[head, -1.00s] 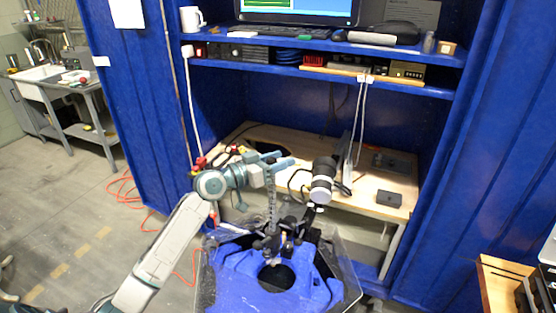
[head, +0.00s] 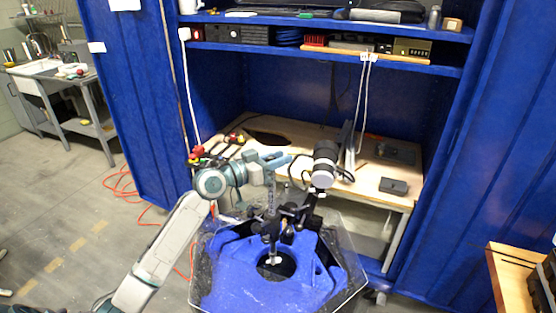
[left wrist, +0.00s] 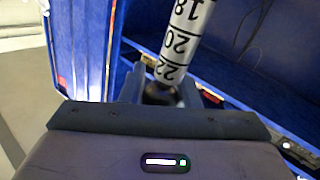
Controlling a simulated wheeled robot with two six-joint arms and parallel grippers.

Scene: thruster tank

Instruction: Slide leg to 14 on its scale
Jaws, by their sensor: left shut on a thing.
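The leg (head: 271,198) is a thin upright rod with a scale, standing over the blue tank frame (head: 237,278). In the left wrist view the leg (left wrist: 185,32) is a white rod with black upside-down numbers 18, 20 and 22, and a dark end near the jaws. My left gripper (head: 277,162) is shut on the leg near its top. A black clamp (head: 289,217) is around or beside the leg lower down; I cannot tell which. The number at the clamp is too small to read. My right gripper is not in view.
A black and white cylinder (head: 325,166) stands just right of the leg on a dark mount. The clear tank wall (head: 352,250) surrounds the blue frame. Behind are a wooden bench (head: 372,190) with a grey box (head: 394,186), and a blue cabinet with shelves (head: 420,62).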

